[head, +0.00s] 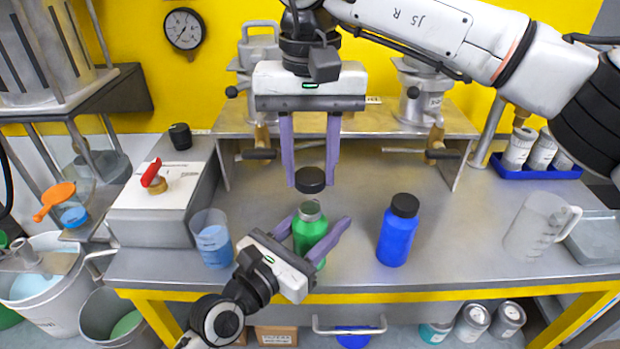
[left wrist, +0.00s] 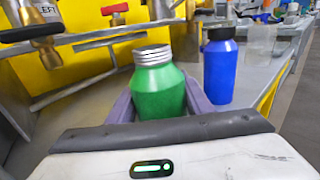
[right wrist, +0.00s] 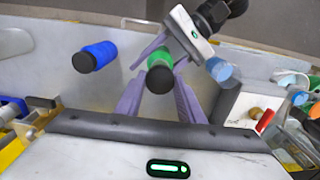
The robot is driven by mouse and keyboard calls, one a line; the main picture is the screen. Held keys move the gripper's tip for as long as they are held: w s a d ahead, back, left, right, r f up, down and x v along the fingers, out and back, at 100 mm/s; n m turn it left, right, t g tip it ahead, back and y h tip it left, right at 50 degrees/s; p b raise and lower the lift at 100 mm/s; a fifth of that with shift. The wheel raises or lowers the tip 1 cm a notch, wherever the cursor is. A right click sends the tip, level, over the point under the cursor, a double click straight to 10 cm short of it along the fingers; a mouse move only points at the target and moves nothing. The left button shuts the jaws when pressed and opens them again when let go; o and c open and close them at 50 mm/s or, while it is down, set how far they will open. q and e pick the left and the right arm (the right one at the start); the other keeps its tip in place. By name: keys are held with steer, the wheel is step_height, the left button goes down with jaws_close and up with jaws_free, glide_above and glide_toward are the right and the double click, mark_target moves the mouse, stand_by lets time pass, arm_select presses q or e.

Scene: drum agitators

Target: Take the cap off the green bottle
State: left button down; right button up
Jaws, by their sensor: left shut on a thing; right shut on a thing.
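The green bottle (head: 309,231) stands upright on the metal bench, its silver threaded neck bare. It also shows in the left wrist view (left wrist: 159,93). My left gripper (head: 313,238) is shut on the bottle's body, one finger on each side. The black cap (head: 310,180) is off the bottle, a little above the neck. My right gripper (head: 310,178) points down and is shut on the cap. In the right wrist view the cap (right wrist: 159,80) covers the neck and part of the bottle.
A blue bottle (head: 395,236) with a black cap stands to the right. A beaker of blue liquid (head: 212,240) stands to the left, near a white-topped box (head: 158,205) with a red valve handle. A clear jug (head: 537,226) is farther right. Bench between blue bottle and jug is clear.

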arm_select(q)
steer(key=c, duration=0.8)
jaws_free()
steer(key=shift+s, duration=0.1)
